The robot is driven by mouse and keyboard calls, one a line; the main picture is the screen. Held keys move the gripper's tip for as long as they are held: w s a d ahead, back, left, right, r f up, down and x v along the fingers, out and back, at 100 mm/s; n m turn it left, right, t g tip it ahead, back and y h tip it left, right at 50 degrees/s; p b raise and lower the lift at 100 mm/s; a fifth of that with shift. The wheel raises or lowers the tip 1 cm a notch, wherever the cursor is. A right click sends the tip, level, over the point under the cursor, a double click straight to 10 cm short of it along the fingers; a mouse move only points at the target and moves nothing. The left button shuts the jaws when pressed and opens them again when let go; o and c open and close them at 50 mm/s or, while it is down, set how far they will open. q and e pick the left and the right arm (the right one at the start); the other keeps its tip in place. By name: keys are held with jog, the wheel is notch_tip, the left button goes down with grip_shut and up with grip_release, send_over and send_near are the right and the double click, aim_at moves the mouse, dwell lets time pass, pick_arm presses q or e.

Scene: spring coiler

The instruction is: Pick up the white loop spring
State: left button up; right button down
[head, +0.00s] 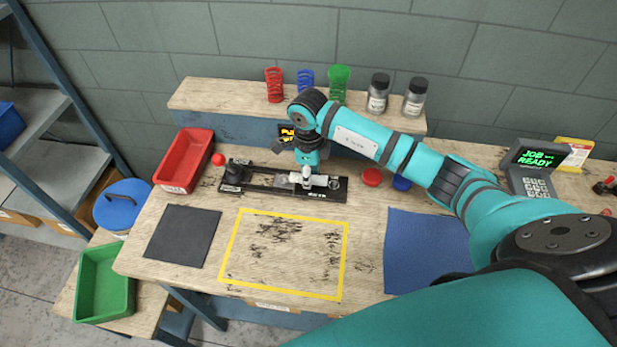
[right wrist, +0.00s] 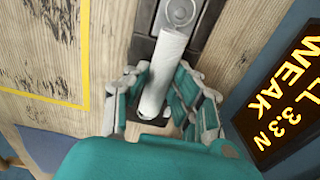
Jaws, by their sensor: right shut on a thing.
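The white loop spring (right wrist: 165,75) is a pale, tube-like piece between the fingers of my right gripper (right wrist: 162,103) in the right wrist view. The fingers are on both sides of it, and the gripper is shut on it. Its coils are too fine to make out. In the head view my right gripper (head: 306,174) is at the black coiler fixture (head: 262,180), low over its right part. Whether the spring still touches the fixture cannot be told. My left gripper is not in view.
Red (head: 274,85), blue (head: 305,79) and green (head: 338,84) springs stand on the rear shelf beside two jars. A red bin (head: 185,161) is left of the fixture. A display (right wrist: 286,100) reads "WEAK" and "3.3 N". The yellow-outlined area (head: 285,254) is clear.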

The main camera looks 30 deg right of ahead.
jog(key=shift+r, duration=0.4)
jog(key=shift+s+a+r+b, duration=0.1)
jog(key=shift+a+r+b, duration=0.05)
jog(key=shift+r+b, duration=0.3)
jog(key=shift+s+a+r+b, duration=0.1)
jog(key=shift+r+b, duration=0.25)
jog(key=shift+r, duration=0.15)
jog(key=s+a+b, duration=0.1)
jog(key=s+a, duration=0.2)
jog(key=s+a+r+b, duration=0.1)
jog(key=s+a, duration=0.2)
jog(key=a, duration=0.1)
jog(key=s+a+b, duration=0.1)
jog(key=s+a, duration=0.2)
jog(key=shift+s+a+r+b, duration=0.2)
jog(key=shift+s+a+b, duration=0.15)
jog(key=shift+a+b, duration=0.05)
jog(key=shift+s+a+r, duration=0.1)
jog(key=shift+s+a, duration=0.2)
jog(key=shift+s, duration=0.05)
